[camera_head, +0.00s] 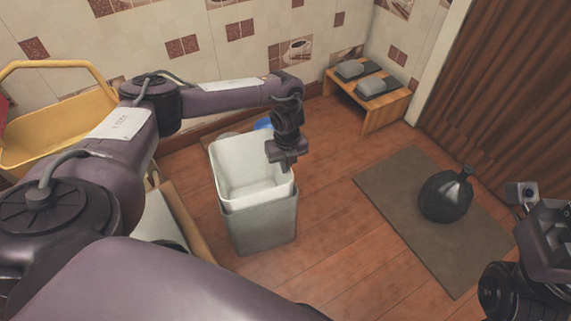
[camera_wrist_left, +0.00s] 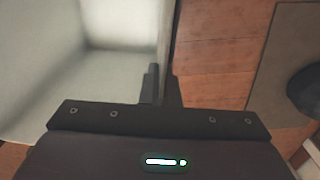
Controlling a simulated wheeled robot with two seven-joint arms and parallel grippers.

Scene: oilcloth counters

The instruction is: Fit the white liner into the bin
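The white liner (camera_head: 232,160) is an open, square-mouthed tub. It sits upright in the mouth of the grey bin (camera_head: 262,228), with its upper part standing above the bin's rim. How deep it reaches inside is hidden. My left gripper (camera_head: 284,163) is at the liner's right-hand edge, pointing down. In the left wrist view, its two fingers (camera_wrist_left: 163,84) straddle the liner's thin wall (camera_wrist_left: 166,40), one inside and one outside, and are closed on it. Part of my right arm shows at the right edge of the head view; its fingers cannot be made out.
A low wooden bench (camera_head: 384,114) with grey items stands by the wall. A yellow basket (camera_head: 40,140) is at the left. A blue object (camera_head: 263,124) is behind the liner. Floor between bin and mat is clear.

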